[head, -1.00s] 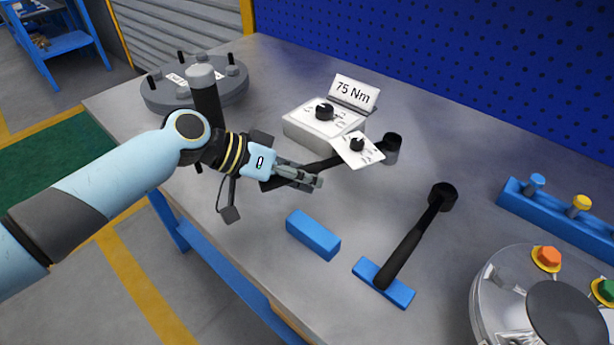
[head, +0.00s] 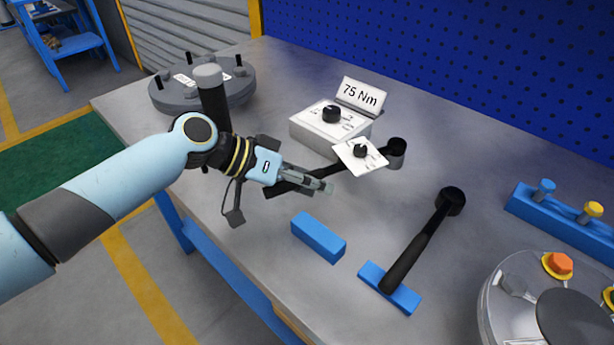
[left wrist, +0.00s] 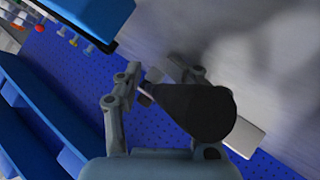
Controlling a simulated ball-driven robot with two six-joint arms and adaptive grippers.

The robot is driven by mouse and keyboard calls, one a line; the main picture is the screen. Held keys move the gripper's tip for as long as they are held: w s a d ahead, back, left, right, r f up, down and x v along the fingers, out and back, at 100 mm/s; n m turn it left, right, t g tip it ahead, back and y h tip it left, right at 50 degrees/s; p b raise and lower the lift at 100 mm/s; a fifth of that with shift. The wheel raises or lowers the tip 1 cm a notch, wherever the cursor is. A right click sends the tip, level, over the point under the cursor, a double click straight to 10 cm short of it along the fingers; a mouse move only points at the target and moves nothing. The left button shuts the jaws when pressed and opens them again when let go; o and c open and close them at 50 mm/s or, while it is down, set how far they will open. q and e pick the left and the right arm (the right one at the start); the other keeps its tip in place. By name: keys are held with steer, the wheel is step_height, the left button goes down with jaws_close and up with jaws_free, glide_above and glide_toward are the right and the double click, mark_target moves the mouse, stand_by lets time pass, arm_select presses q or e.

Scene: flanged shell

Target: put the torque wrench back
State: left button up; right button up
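A dark torque wrench (head: 397,147) with a white dial plate and a round head is in the middle of the head view. My left gripper (head: 318,186) is shut across its handle, whose end sticks out towards the table's front edge. In the left wrist view the black handle (left wrist: 200,112) lies between the fingers and hides part of them. The wrench appears lifted above the table, its plate overlapping the grey box. A bare blue block (head: 319,238) lies nearer the front edge. My right gripper is not in view.
A grey box (head: 330,127) with a knob and a "75 Nm" sign stands behind the wrench. A second black wrench (head: 422,240) rests on a blue block at right. A flanged shell (head: 500,300), a blue socket rack (head: 550,215) and a grey flange (head: 180,95) also stand on the table (head: 270,235).

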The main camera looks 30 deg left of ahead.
arm_select(q)
steer(key=v, duration=1)
steer(key=shift+s+a+r, duration=0.1)
steer(key=shift+s+a, duration=0.1)
steer(key=shift+a, duration=0.05)
steer(key=shift+s+a+r, duration=0.3)
steer(key=shift+a+r, duration=0.05)
steer(key=shift+r, duration=0.1)
